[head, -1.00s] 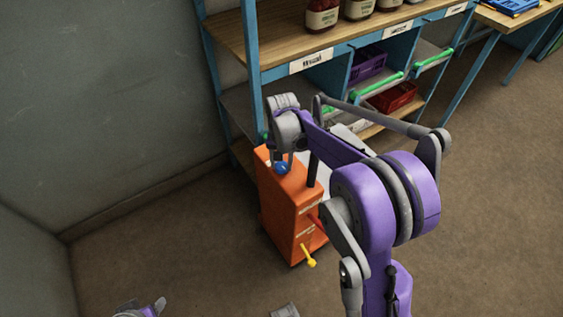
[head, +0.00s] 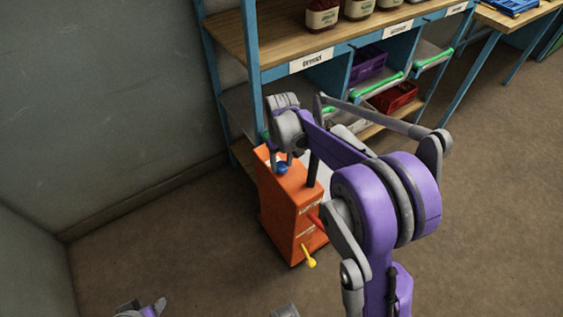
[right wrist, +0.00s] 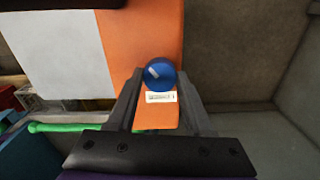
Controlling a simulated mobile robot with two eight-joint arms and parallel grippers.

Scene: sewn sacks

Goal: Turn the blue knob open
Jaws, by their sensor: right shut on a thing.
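The blue knob (head: 282,168) sits on top of an orange cabinet (head: 282,200). My right gripper (head: 281,162) reaches down to it from above, with a finger on each side. In the right wrist view the round blue knob (right wrist: 160,74) lies between the fingertips of my right gripper (right wrist: 160,84), which is shut on it. A short pale mark on the knob slants in that view. A small white label lies beside the knob on the orange face.
A red handle (head: 315,220) and a yellow handle (head: 308,256) stick out of the cabinet's front. A blue-framed shelf (head: 250,50) with jars and crates stands close behind. A wall is at left. The floor (head: 180,240) left of the cabinet is clear.

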